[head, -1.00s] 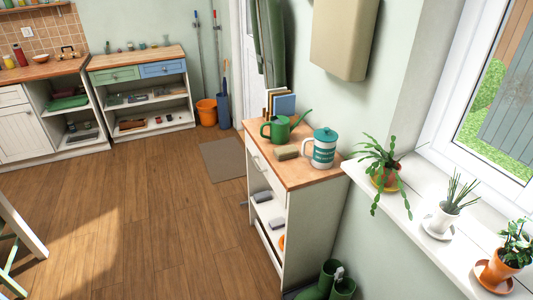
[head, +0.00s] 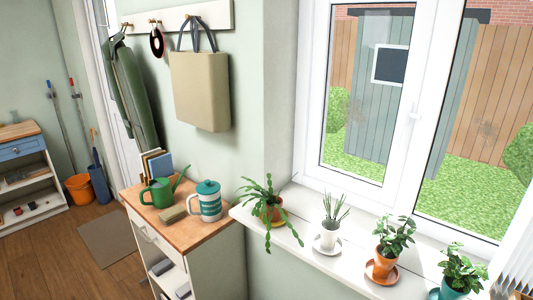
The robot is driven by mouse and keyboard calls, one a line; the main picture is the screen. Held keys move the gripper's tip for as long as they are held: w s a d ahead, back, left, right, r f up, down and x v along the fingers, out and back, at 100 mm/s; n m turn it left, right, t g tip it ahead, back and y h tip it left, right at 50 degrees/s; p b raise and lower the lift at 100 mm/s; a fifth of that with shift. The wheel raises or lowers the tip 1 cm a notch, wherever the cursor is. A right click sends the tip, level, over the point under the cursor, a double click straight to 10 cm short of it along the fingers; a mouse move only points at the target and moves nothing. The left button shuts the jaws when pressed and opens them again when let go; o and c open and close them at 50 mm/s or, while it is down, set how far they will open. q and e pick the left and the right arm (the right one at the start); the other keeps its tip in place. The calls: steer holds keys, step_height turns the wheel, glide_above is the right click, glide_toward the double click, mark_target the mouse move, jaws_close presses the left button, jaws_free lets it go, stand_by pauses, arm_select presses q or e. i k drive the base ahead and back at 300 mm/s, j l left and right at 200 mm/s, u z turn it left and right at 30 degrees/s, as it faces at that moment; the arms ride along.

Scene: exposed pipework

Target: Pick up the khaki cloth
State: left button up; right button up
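Neither of my grippers is in view.
Books (head: 157,164) stand behind the watering can. A khaki bag (head: 200,90) and a green coat (head: 133,90) hang above. Potted plants, including a trailing one (head: 267,208), line the windowsill (head: 310,262). The wooden floor (head: 40,255) is clear at left, beside a mat (head: 108,238).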

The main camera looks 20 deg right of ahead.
mark_target(175, 213)
steer(key=i+j+z, duration=0.1)
steer(key=z, duration=0.35)
steer(key=i+j+z, duration=0.1)
steer(key=z, duration=0.35)
steer(key=j+z, duration=0.3)
steer(key=z, duration=0.15)
steer(key=i, duration=0.05)
